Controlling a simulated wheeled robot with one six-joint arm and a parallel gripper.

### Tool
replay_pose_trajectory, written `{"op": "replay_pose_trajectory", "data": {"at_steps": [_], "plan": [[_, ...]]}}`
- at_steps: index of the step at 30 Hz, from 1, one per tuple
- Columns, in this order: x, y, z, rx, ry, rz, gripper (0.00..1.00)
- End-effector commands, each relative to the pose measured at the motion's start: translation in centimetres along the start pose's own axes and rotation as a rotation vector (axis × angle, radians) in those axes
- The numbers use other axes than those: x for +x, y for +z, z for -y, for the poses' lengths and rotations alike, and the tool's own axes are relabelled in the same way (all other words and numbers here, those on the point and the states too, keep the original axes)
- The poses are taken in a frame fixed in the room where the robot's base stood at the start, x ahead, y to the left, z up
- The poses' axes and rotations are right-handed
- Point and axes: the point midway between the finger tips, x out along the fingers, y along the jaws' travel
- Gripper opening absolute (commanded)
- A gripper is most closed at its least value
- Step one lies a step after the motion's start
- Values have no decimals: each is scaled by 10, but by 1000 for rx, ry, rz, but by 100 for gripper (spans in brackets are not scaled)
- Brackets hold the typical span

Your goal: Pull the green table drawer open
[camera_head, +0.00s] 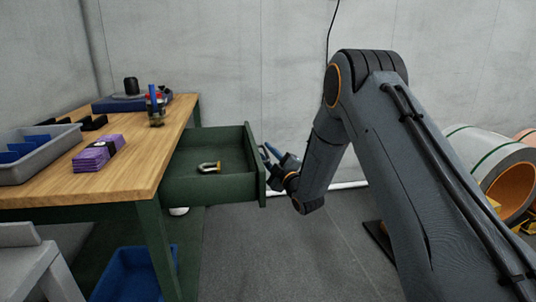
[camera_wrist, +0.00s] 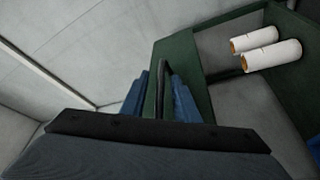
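The green drawer (camera_head: 222,190) of the wooden-topped green table (camera_head: 130,183) stands well out from the table, with its inside visible. A U-shaped metal item with a brass-coloured part (camera_head: 209,167) lies in it. My gripper (camera_head: 273,156) is just outside the drawer's front panel (camera_head: 256,165). In the wrist view, a black bar handle (camera_wrist: 162,85) stands between the two blue fingertips of my gripper (camera_wrist: 160,95). Gaps show beside the handle, so the fingers look open around it, not clamped. The tips' exact contact with the handle is unclear.
On the tabletop are a grey bin (camera_head: 40,160), purple packs (camera_head: 97,153) and a blue-black tool (camera_head: 156,107). A blue crate (camera_head: 130,275) is under the table. White rolls (camera_wrist: 270,55) show in the wrist view. Large coils (camera_head: 495,170) stand at right. The floor before the drawer is clear.

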Motion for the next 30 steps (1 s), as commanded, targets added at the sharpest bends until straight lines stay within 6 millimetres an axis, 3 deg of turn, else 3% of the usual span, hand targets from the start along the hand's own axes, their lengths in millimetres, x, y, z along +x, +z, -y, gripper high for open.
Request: {"op": "replay_pose_trajectory", "data": {"at_steps": [15, 30], "plan": [[-70, 2, -1, 0, 0, 3, 28], [-76, 3, -3, 9, -11, 20, 28]]}}
